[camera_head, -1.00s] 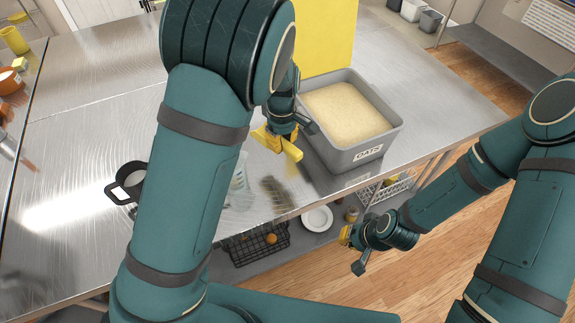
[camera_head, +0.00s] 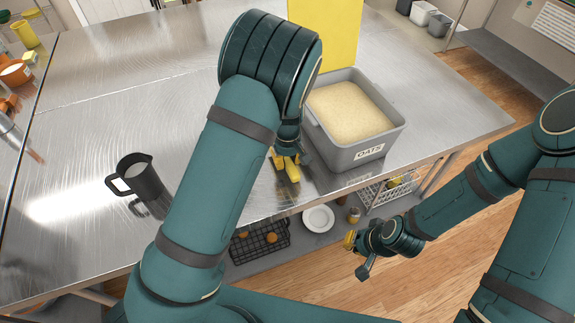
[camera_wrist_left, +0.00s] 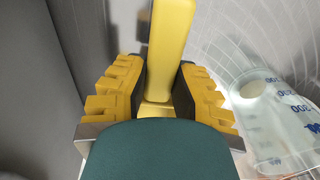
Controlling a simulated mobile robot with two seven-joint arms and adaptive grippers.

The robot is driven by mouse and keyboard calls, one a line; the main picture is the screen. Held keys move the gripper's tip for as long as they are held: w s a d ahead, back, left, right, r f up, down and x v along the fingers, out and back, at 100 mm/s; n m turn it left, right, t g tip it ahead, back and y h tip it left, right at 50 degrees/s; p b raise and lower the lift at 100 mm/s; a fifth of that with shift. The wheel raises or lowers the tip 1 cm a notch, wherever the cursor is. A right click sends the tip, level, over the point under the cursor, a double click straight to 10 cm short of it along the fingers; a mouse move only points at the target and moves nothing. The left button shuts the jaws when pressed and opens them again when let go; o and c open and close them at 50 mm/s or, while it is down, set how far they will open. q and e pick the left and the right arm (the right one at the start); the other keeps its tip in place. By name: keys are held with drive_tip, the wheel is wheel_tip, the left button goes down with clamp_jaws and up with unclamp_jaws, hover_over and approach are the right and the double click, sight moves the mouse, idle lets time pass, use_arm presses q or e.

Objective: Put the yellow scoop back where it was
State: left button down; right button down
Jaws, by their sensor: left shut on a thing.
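The yellow scoop's handle (camera_wrist_left: 170,45) stands between the fingers of my left gripper (camera_wrist_left: 157,95) in the left wrist view, and they are shut on it. The scoop's bowl cannot be made out. In the head view my left gripper (camera_head: 287,165) is low over the steel table, just left of the grey bin labelled OATS (camera_head: 357,157). The bin is full of pale oats (camera_head: 350,112). My right gripper (camera_head: 357,256) hangs in front of the table edge, empty, with its fingers apart.
A dark pitcher (camera_head: 148,188) stands on the table at left. A clear measuring jug (camera_wrist_left: 275,120) is close to my left gripper's right side in the wrist view. A yellow board (camera_head: 325,35) stands behind the bin. The table's left part is mostly clear.

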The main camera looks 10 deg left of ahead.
use_arm(q)
drive_tip(key=shift+f, duration=1.35)
drive_tip(key=shift+f, duration=0.2)
drive_tip(key=c, duration=0.9)
unclamp_jaws()
drive_tip(key=shift+r, duration=0.1)
